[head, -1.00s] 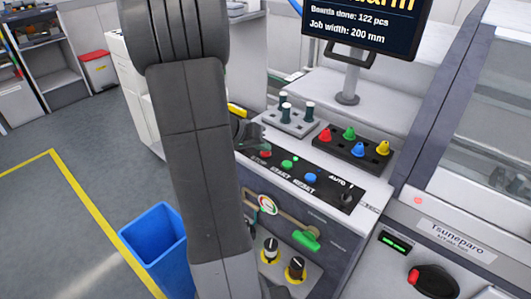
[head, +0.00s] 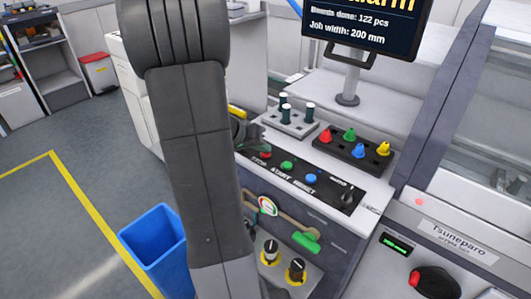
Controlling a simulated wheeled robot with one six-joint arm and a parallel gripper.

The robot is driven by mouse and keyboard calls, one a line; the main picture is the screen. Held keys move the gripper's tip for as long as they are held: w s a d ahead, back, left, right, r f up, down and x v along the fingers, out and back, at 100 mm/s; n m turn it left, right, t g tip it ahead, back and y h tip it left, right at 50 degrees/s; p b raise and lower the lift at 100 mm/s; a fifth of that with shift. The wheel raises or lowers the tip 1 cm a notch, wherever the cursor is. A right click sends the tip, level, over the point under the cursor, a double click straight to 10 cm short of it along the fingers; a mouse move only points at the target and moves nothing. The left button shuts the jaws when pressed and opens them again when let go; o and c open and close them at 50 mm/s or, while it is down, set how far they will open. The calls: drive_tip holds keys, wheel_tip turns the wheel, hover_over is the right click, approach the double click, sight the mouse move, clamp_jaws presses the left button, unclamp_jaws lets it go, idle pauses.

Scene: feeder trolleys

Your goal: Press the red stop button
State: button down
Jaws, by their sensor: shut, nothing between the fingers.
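The red stop button (head: 265,155) is at the left end of the black control panel, close to my arm's edge. The green start button (head: 287,166) and the blue reset button (head: 311,179) sit to its right. My gripper (head: 249,135) is mostly hidden behind my arm. Its dark end shows just above and left of the red button, and its fingers are shut and empty. I cannot tell whether it touches the button.
A black auto switch (head: 347,196) ends the panel. Behind it stand a block with coloured knobs (head: 353,152) and a grey block with dark-topped pegs (head: 290,124). A monitor (head: 362,28) rises above. A blue bin (head: 158,246) stands on the floor at left.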

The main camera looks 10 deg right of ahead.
sight(262, 155)
drive_tip(key=shift+r, duration=0.75)
drive_tip(key=shift+r+p, duration=1.3)
drive_tip(key=shift+r, duration=1.15)
drive_tip(key=shift+f, duration=0.1)
wheel_tip(262, 155, down, 2)
drive_tip(key=shift+b, duration=0.55)
drive_tip(key=shift+r+p, duration=0.35)
drive_tip(key=shift+p, duration=1.15)
drive_tip(key=p, duration=0.2)
drive_tip(key=shift+f+p, duration=0.25)
drive_tip(key=shift+p, duration=0.05)
